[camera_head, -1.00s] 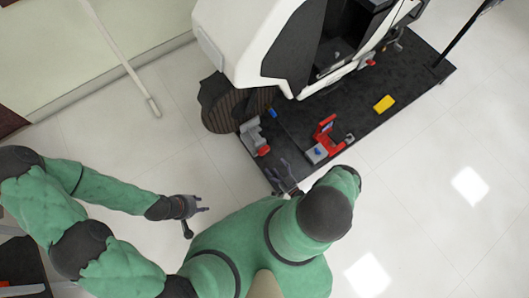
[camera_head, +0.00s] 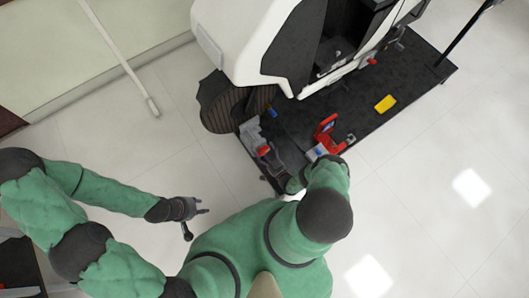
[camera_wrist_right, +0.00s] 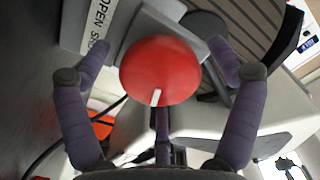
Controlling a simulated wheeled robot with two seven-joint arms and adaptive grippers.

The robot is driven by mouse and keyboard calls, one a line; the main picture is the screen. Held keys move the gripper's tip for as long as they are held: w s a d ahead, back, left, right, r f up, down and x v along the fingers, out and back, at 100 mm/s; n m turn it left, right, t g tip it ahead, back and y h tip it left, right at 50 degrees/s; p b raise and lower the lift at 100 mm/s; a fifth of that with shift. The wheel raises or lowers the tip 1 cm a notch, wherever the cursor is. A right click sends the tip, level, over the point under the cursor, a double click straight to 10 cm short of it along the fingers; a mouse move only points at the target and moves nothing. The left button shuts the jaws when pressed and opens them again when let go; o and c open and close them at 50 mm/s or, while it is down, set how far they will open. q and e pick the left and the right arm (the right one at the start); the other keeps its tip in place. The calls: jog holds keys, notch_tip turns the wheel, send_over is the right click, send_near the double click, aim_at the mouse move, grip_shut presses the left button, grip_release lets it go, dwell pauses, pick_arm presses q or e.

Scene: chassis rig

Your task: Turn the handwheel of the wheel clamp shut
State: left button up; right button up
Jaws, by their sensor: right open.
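The wheel clamp (camera_head: 249,136) is a grey block at the left end of the black platform, beside the dark wheel. Its handwheel (camera_head: 263,150) is red and round. In the right wrist view the handwheel (camera_wrist_right: 162,72) is large, with a white pointer mark at its lower edge. A label (camera_wrist_right: 97,26) reading OPEN and partly SHUT lies beside it. My right gripper (camera_wrist_right: 158,55) is open, one finger on each side of the handwheel. Contact cannot be told. In the head view the right gripper (camera_head: 267,175) is partly covered by my arm. My left gripper (camera_head: 203,208) is open and empty over the floor.
The white vehicle body (camera_head: 250,45) rises behind the clamp.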

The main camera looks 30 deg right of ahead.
jog(key=c, duration=1.2)
jog(key=shift+o, duration=0.2)
jog(key=shift+m, duration=0.3)
jog(key=m, duration=0.9)
jog(key=shift+m, duration=0.4)
jog(key=m, duration=0.5)
jog(key=shift+d+m, duration=0.1)
jog(key=shift+m, duration=0.2)
jog(key=m, duration=0.5)
jog(key=shift+m, duration=0.3)
